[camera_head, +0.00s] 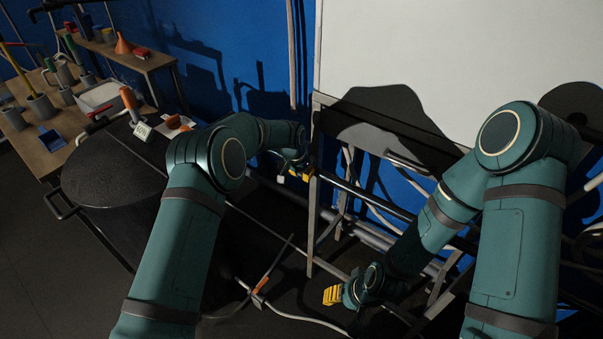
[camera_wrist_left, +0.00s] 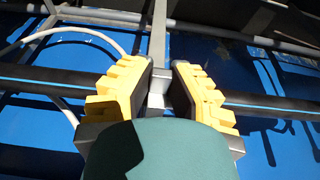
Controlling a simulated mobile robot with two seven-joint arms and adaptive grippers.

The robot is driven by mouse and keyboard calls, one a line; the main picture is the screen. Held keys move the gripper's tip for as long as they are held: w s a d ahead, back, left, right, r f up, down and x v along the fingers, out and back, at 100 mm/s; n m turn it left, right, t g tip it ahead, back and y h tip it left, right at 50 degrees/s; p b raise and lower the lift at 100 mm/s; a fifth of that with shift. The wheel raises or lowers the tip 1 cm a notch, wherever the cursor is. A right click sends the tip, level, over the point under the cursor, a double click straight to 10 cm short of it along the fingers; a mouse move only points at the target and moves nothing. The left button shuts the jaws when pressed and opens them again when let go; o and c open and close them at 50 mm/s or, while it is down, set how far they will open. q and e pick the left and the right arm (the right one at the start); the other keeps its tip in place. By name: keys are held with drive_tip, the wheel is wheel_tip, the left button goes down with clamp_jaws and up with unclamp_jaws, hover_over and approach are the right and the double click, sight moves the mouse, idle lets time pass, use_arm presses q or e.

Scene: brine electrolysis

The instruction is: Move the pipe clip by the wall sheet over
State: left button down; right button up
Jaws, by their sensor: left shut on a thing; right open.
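My left gripper (camera_head: 295,176) is beside the upright of a metal frame, low in front of the blue wall. In the left wrist view its yellow fingers (camera_wrist_left: 162,88) are shut on a small pale grey piece, which looks like the pipe clip (camera_wrist_left: 157,92). A black pipe with a blue stripe (camera_wrist_left: 258,103) runs across behind the fingers. Most of the clip is hidden by the fingers and my wrist. The large white wall sheet (camera_head: 450,50) stands above the frame. My right gripper (camera_head: 333,294) has yellow fingers, and is open and low near the floor pipes.
A metal frame (camera_head: 314,215) with rails and pipes stands below the sheet. A dark round drum (camera_head: 105,175) is at left, with a workbench (camera_head: 40,150) of tools and cups behind. A hose and an orange-marked tool (camera_head: 262,285) lie on the floor between my arms.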

use_arm(q)
drive_tip(key=shift+f, duration=0.15)
drive_tip(key=c, duration=0.9)
unclamp_jaws()
drive_tip(key=v, duration=1.2)
